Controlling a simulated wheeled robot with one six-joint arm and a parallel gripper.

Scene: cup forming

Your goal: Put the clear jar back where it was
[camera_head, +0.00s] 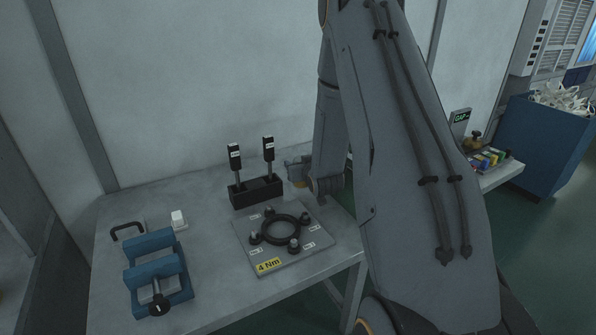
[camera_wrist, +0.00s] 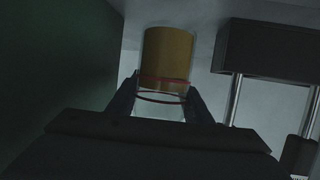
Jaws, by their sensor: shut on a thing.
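The clear jar (camera_wrist: 160,106) is between my gripper's two fingers in the wrist view. It has a see-through part with thin red rings near the fingers and an ochre, opaque-looking part beyond them. My gripper (camera_wrist: 164,90) is shut on it. In the head view my gripper (camera_head: 308,172) is above the right part of the grey table (camera_head: 205,215), beside the black driver stand, partly hidden by my arm. A small ochre patch of the jar (camera_head: 296,180) shows there. I cannot tell whether the jar touches the table.
A black stand (camera_head: 256,193) holds two upright drivers. In front is a plate with a black ring (camera_head: 282,229) and a "4 Nm" label. A blue vise (camera_head: 155,268) and a small white block (camera_head: 179,219) are at the left. A blue bin (camera_head: 540,140) is far right.

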